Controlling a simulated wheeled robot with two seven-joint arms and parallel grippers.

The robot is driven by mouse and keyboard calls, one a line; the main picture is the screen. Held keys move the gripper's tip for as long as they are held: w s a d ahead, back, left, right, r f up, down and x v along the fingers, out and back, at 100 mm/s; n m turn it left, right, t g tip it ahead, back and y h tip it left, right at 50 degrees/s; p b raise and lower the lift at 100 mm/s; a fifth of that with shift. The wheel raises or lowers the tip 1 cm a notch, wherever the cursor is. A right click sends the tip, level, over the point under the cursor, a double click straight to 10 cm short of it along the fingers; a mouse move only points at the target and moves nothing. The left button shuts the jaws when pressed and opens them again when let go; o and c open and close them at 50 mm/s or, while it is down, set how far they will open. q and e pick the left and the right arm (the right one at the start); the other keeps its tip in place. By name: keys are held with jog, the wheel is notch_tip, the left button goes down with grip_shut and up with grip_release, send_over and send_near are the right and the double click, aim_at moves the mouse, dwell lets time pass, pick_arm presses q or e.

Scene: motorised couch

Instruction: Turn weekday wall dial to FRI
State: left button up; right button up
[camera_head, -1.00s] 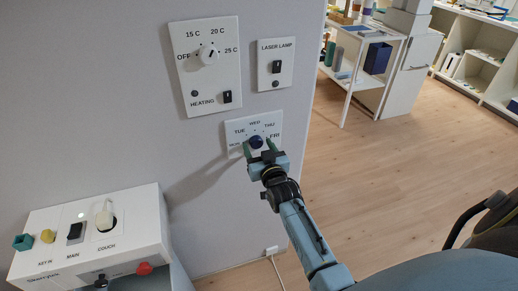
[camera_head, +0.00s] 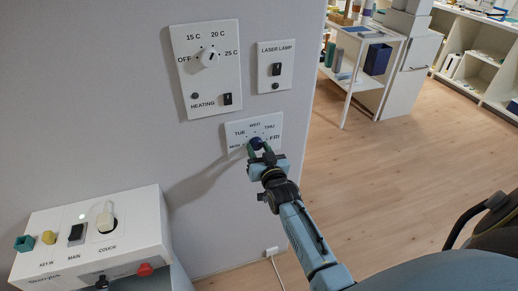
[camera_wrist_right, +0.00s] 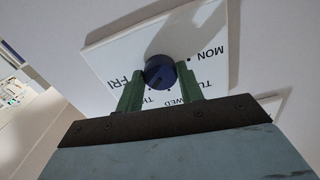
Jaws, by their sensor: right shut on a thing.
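The weekday dial is a dark blue round knob (camera_head: 256,142) on a white wall plate (camera_head: 234,144), marked MON, TUE, WED, THU and FRI from left to right in the head view. My right gripper (camera_head: 259,150) reaches it from below right, its green fingers shut on the knob's sides. In the right wrist view the knob (camera_wrist_right: 160,71) sits between the two fingers (camera_wrist_right: 160,82), and the plate (camera_wrist_right: 112,52) appears turned over, with FRI at left and MON at right. Which day the knob points to cannot be made out. My left gripper is not in view.
Above the dial are a heating panel (camera_head: 189,78) and a laser lamp panel (camera_head: 285,56). A white control box (camera_head: 150,215) with a key, switch and couch plug juts out at lower left. Open wood floor (camera_head: 410,170) lies to the right.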

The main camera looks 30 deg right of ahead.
jog(key=m+p, duration=0.1)
jog(key=m, duration=0.3)
jog(key=shift+m+p, duration=0.35)
jog(key=shift+m, duration=1.45)
jog(key=shift+a, duration=0.1)
jog(key=o, duration=1)
jog(key=p+v, duration=0.1)
jog(key=v, duration=1.2)
jog(key=shift+s, duration=0.2)
